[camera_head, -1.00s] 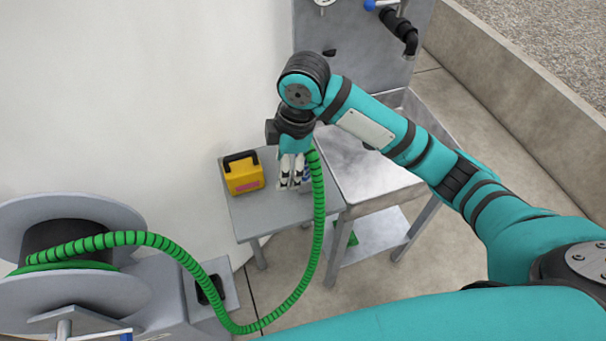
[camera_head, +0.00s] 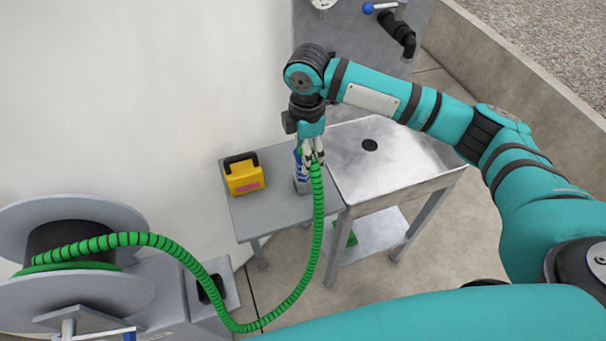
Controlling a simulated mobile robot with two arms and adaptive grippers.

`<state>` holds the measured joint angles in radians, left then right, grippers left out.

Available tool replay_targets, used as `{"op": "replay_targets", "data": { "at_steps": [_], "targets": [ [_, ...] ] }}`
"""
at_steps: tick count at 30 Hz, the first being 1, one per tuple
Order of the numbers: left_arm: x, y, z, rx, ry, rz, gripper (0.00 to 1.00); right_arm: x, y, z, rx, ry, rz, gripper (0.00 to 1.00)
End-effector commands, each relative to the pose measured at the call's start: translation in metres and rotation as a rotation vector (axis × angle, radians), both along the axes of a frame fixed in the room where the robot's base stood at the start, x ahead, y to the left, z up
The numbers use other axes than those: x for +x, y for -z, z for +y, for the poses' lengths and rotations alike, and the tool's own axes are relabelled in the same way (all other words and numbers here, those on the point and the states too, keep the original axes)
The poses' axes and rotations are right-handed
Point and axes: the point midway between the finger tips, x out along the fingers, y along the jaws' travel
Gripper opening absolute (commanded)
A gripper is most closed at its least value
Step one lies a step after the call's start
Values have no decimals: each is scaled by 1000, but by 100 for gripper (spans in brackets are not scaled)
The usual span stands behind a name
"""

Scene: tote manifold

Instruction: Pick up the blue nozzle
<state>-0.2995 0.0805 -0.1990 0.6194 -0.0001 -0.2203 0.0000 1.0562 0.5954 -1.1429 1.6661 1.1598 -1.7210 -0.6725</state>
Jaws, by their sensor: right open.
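The blue nozzle (camera_head: 299,167) stands near the right edge of the small grey side table, with a grey part (camera_head: 301,186) at its foot. The green hose (camera_head: 318,205) rises to the nozzle's top and runs back to the reel. My right gripper (camera_head: 311,157) points down over the hose end, just right of the nozzle's blue part. Its fingers are open. The hose top lies in front of or between the fingers, and I cannot tell whether they touch it. My left gripper is not in view.
A yellow box (camera_head: 243,174) with a black handle stands on the side table (camera_head: 256,213). A metal sink (camera_head: 405,172) adjoins on the right. The hose reel (camera_head: 80,212) is at lower left. A panel with a blue-handled valve (camera_head: 380,8) stands behind.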

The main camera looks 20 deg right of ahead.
Motion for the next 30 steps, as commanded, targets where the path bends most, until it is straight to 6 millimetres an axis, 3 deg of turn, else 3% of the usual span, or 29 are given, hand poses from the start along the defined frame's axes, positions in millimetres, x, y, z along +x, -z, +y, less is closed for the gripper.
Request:
{"op": "replay_targets", "data": {
  "at_steps": [8,16,25,30],
  "targets": [
    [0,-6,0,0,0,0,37,1,21,2,0,0,2,58],
    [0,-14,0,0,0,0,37,3,58,6,1,-1,1,58],
    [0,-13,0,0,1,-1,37,3,64,6,0,-1,-1,58],
    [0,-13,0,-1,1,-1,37,3,64,6,1,-1,-1,35]
  ]
}}
